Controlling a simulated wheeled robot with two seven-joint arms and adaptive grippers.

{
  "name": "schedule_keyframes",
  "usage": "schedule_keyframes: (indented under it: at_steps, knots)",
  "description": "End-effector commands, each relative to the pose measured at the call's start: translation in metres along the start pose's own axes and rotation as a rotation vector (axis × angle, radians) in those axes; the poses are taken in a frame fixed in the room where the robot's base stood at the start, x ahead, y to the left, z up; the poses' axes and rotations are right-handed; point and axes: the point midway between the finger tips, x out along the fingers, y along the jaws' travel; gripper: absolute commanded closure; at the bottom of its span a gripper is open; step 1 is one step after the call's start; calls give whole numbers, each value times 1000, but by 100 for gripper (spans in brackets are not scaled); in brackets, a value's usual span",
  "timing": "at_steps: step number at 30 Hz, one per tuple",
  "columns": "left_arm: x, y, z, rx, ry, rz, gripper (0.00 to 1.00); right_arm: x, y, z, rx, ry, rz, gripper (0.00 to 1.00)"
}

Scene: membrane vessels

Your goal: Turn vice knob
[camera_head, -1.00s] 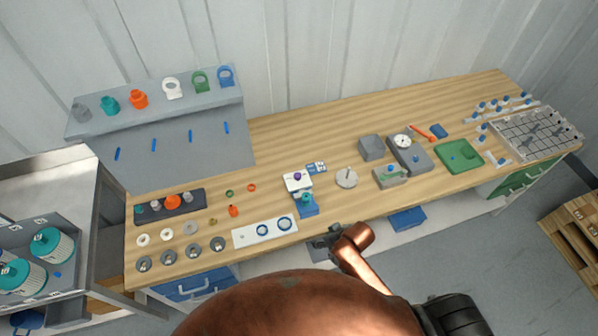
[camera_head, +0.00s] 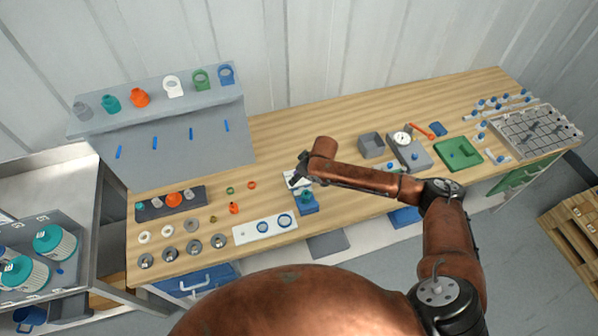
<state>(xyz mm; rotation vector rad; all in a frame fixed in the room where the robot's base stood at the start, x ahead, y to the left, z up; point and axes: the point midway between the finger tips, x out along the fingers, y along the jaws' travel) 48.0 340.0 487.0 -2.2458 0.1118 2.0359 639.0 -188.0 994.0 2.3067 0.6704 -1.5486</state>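A small white block (camera_head: 289,180) with a blue base (camera_head: 307,207) and a teal piece (camera_head: 306,194) stands near the front edge of the workbench. It looks like the vice, but the view is too small to be sure. A purple knob showed on its top earlier; now my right gripper (camera_head: 295,176) covers it. The gripper's dark fingers are over the white block, reaching in from the right; I cannot tell whether they touch or grip the knob. My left gripper is not in view.
The white plate (camera_head: 245,234) with blue rings lies just left of the vice. A dark tray (camera_head: 150,211) of small parts and several grey rings lie further left. A grey open box (camera_head: 371,146) and a green tray (camera_head: 470,147) stand to the right. The bench's back middle is clear.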

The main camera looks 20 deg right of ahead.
Motion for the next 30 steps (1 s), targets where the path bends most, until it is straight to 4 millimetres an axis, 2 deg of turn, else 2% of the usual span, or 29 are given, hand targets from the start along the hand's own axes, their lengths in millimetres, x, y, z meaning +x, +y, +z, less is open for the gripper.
schedule_keyframes:
  at_steps: [1,3,6,10,21,30]
  knots:
    - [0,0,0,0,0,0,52,-8,16,-8,12,0,21,58]
    - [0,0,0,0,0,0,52,-13,30,-14,31,-2,35,58]
    - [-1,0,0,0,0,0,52,-15,38,-18,44,-3,42,58]
    - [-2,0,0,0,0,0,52,-4,40,-18,49,-5,43,58]
    - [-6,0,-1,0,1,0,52,50,42,-18,48,-3,44,58]
    - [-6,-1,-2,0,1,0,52,60,43,-18,46,-2,44,58]
